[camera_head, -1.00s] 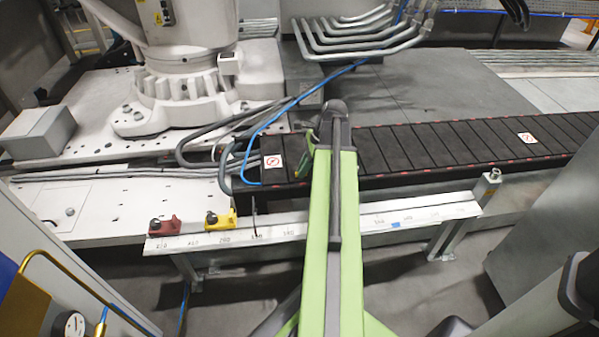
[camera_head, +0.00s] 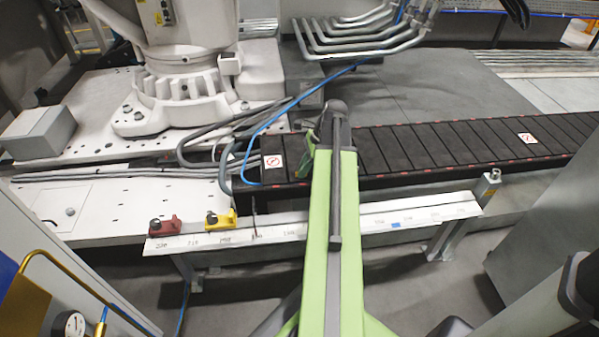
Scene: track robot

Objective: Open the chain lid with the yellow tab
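The black segmented cable chain (camera_head: 430,148) runs from the centre to the right edge behind the rail, its lid segments lying flat as far as I can see. A yellow piece (camera_head: 221,219) sits on the white rail (camera_head: 400,222), left of my arm; I cannot tell if it is the tab. No yellow tab shows clearly on the chain. My green arm reaches up from the bottom centre over the rail to the chain. My gripper is hidden behind the dark end of the arm, so its fingers do not show.
A red piece (camera_head: 165,226) sits on the rail's left end. A blue hose (camera_head: 268,125) and dark cables (camera_head: 205,152) loop down at the chain's left end. A white robot base (camera_head: 180,105) stands behind left. A gauge (camera_head: 70,325) and brass pipe (camera_head: 65,263) are front left.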

